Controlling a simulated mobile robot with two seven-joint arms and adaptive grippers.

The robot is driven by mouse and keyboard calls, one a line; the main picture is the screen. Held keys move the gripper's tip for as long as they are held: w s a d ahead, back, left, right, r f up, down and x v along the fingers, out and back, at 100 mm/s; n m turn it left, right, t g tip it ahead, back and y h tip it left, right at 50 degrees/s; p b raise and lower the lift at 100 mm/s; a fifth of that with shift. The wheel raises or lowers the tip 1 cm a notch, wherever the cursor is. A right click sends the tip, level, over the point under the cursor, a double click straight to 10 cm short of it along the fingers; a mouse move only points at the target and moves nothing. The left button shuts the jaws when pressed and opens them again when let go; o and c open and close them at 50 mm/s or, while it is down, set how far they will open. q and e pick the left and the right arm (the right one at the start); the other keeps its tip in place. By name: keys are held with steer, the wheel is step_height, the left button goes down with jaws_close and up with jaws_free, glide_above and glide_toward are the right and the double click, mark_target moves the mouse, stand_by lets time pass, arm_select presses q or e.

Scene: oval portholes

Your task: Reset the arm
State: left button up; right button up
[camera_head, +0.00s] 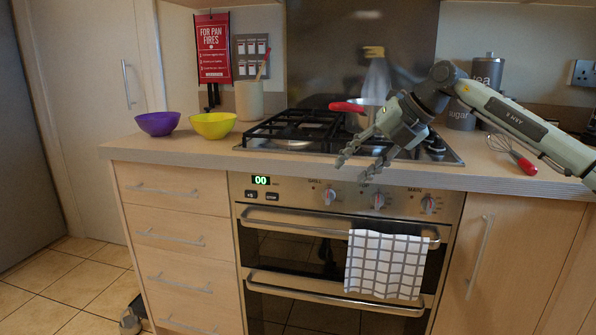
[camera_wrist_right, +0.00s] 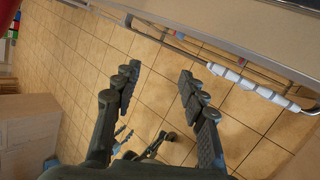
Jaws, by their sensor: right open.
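My right arm reaches in from the right above the worktop. Its gripper (camera_head: 352,169) is in front of the hob's front edge, above the oven knobs, pointing down and to the left. In the right wrist view the gripper (camera_wrist_right: 158,76) has its two fingers apart, with only tiled floor showing between them. It holds nothing.
The hob (camera_head: 290,128) carries a pan with a red handle (camera_head: 347,107). Purple (camera_head: 158,123) and yellow (camera_head: 213,125) bowls stand left; a red-handled whisk (camera_head: 524,162) lies right. A checked towel (camera_head: 385,264) hangs on the oven rail. Floor (camera_head: 75,290) shows at lower left.

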steer(key=s+a+f+m+t+y, duration=0.1)
steer(key=s+a+m+t+y, duration=0.25)
steer(key=a+y, duration=1)
steer(key=w+d+f+m+t+h+p, duration=0.1)
steer(key=w+d+f+m+t+h, duration=0.1)
steer(key=d+f+m+t+h, duration=1.4)
steer(key=s+d+f+m+g+h, duration=0.45)
steer(key=s+f+m+g, duration=0.25)
steer(key=f+m+g, duration=0.4)
arm_select(q)
steer(key=shift+g, duration=0.3)
step_height(320, 180, down, 5)
steer(key=shift+d+f+p, duration=0.1)
steer(key=shift+p, duration=0.35)
arm_select(e)
steer(key=s+d+f+m+g, duration=0.1)
steer(key=s+d+f+g, duration=0.1)
steer(key=s+f, duration=0.5)
steer(key=s+d+f+m+g, duration=0.1)
steer(key=s+d+f+g, duration=0.2)
steer(key=s+f, duration=0.4)
steer(key=s+d+f+m+g+h, duration=0.1)
steer(key=s+d+f+g, duration=0.2)
steer(key=s, duration=1.4)
step_height(320, 180, down, 5)
steer(key=shift+s+r+g, duration=0.1)
steer(key=shift+s+g, duration=0.2)
steer(key=shift+g, duration=0.65)
